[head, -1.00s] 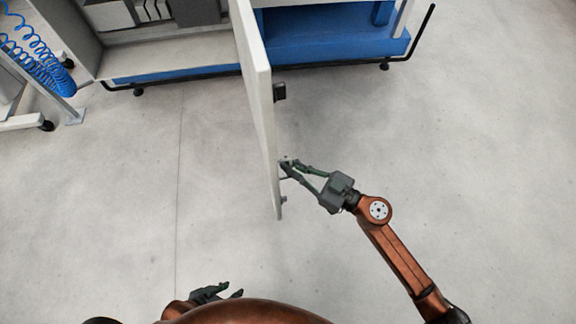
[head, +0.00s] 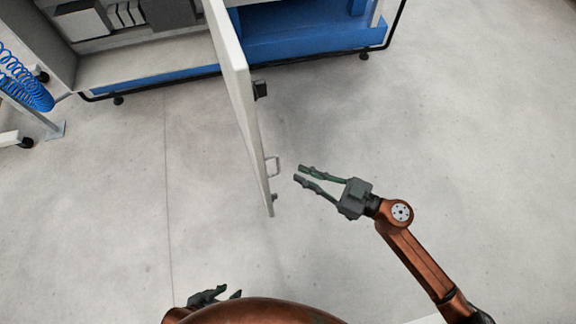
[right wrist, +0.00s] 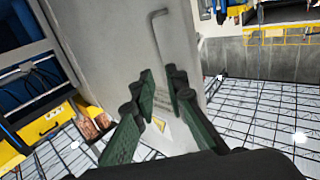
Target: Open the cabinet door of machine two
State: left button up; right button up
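The cabinet door (head: 240,105) of the machine stands swung well out from the cabinet (head: 150,66). Its handle (head: 274,166) is on the door's right face near the free end. My right gripper (head: 299,173) is just right of the handle, apart from it, with its fingers spread and nothing between them. In the right wrist view the door (right wrist: 125,45) fills the middle, and the bar handle (right wrist: 171,50) is beyond the fingertips of my right gripper (right wrist: 163,88). My left gripper (head: 223,298) is low in the head view, partly hidden by my body; its opening is unclear.
A blue base (head: 310,35) and a dark rail (head: 330,62) run along the machine's front. A blue coiled hose (head: 22,80) and a stand (head: 45,125) are at the left. The grey floor (head: 400,130) right of the door is clear.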

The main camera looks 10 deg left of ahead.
jog(key=v, duration=0.3)
jog(key=shift+d, duration=0.25)
jog(key=shift+s, duration=0.1)
